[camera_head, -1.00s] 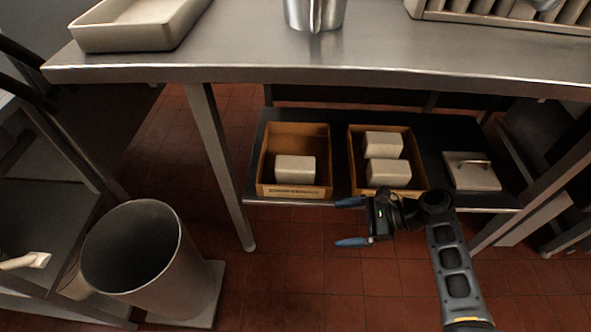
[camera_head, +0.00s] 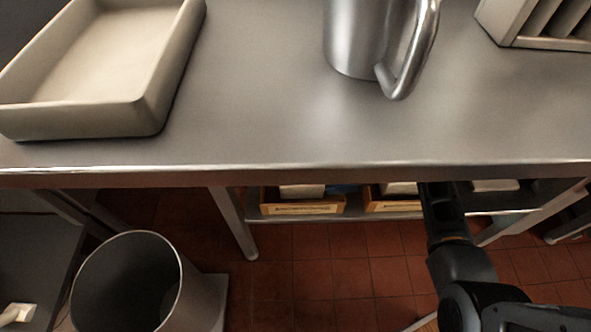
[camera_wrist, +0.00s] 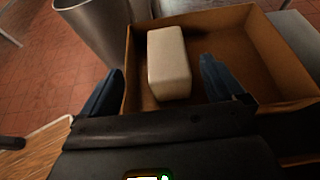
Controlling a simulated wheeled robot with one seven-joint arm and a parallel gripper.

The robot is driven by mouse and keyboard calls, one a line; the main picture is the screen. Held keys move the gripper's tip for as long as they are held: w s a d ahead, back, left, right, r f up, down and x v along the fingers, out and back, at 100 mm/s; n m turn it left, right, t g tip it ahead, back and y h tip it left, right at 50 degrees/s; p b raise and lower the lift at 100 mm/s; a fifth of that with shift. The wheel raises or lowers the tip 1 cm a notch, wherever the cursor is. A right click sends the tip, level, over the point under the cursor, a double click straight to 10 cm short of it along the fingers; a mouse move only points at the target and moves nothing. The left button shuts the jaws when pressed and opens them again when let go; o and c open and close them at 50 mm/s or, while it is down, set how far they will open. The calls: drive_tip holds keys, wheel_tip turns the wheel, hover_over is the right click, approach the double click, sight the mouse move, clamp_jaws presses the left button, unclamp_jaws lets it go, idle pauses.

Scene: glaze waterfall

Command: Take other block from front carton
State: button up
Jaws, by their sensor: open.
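In the wrist view one pale, rounded block (camera_wrist: 168,62) lies in a brown open carton (camera_wrist: 285,75), near one of its walls. My gripper (camera_wrist: 160,68) is open, with its two blue fingers apart on either side of the block as seen; contact cannot be told. In the head view a bit of blue finger (camera_head: 342,188) shows under the table edge, by the left carton (camera_head: 302,208). A pale block (camera_head: 302,190) shows in part in that carton. The right carton (camera_head: 392,206) holds a partly visible pale block (camera_head: 400,188); the table hides the rest.
The steel table (camera_head: 270,120) overhangs the lower shelf. On it are a beige tray (camera_head: 150,110), a metal jug (camera_head: 352,40) and a slotted rack (camera_head: 540,42). A tall bin (camera_head: 190,300) stands on the floor at left. A pale lidded item (camera_head: 495,185) sits right on the shelf.

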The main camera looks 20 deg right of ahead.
sight(296, 191)
drive_tip(key=x, duration=0.2)
drive_tip(key=b+x, duration=0.1)
drive_tip(key=x, duration=0.1)
drive_tip(key=b+x, duration=0.1)
drive_tip(key=x, duration=0.1)
drive_tip(key=shift+w+f, duration=0.45)
drive_tip(key=shift+w+a+f+b, duration=0.1)
drive_tip(key=shift+w+a+b, duration=0.2)
drive_tip(key=shift+a, duration=0.3)
drive_tip(key=shift+c, duration=0.3)
drive_tip(key=c, duration=1.4)
